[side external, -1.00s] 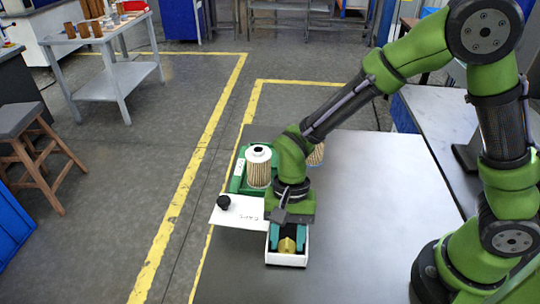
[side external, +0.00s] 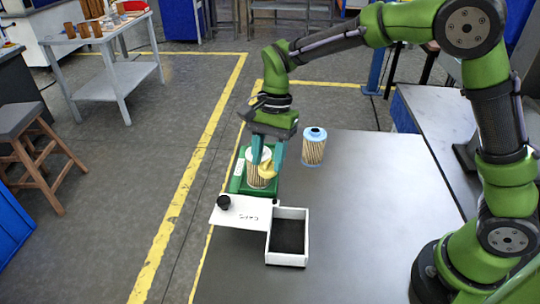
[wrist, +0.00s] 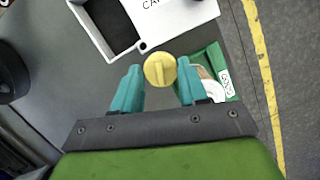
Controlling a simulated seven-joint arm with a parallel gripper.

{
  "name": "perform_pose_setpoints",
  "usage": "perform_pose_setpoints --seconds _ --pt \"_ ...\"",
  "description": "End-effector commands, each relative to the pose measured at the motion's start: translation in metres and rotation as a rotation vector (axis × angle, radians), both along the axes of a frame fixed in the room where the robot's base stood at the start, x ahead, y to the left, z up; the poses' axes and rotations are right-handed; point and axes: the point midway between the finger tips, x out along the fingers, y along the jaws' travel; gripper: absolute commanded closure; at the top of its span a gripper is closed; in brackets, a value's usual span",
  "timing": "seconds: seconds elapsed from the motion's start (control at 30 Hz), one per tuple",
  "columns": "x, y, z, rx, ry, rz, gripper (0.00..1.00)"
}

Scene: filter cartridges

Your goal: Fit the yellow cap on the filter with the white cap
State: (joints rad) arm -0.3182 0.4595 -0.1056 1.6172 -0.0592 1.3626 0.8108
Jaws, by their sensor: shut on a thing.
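The yellow cap (side external: 267,170) is held between the teal fingertips of my gripper (side external: 267,163). In the wrist view the cap (wrist: 160,70) shows its face with a raised bar, between the fingers of my gripper (wrist: 160,84). The filter with the white cap (side external: 256,180) stands upright on a green base (side external: 238,184), partly hidden behind the fingers and the yellow cap. In the wrist view only part of this filter (wrist: 207,88) shows, beside the right finger. The cap overlaps the filter in the side view; I cannot tell whether they touch.
A filter with a blue cap (side external: 314,147) stands on the table to the right of the green base. An open white box (side external: 288,262), empty with a dark floor, and a white lettered plate with a black knob (side external: 223,202) lie in front. The table's right side is clear.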

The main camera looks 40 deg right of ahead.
Motion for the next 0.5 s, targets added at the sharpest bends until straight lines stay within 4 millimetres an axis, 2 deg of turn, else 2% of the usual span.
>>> perform_pose_setpoints --seconds 0.03,0.1,0.2,0.3,0.4,0.5 --pt "0.022 -0.012 0.004 -0.003 -0.004 -0.061 0.77" --pt "0.043 -0.023 0.011 -0.003 -0.008 -0.126 0.77" --pt "0.064 -0.034 0.021 -0.003 -0.013 -0.197 0.77" --pt "0.076 -0.038 0.032 0.002 -0.016 -0.243 0.77" --pt "0.08 -0.035 0.041 0.01 -0.017 -0.264 0.77" --pt "0.077 -0.034 0.039 0.014 0.0 -0.278 0.77"
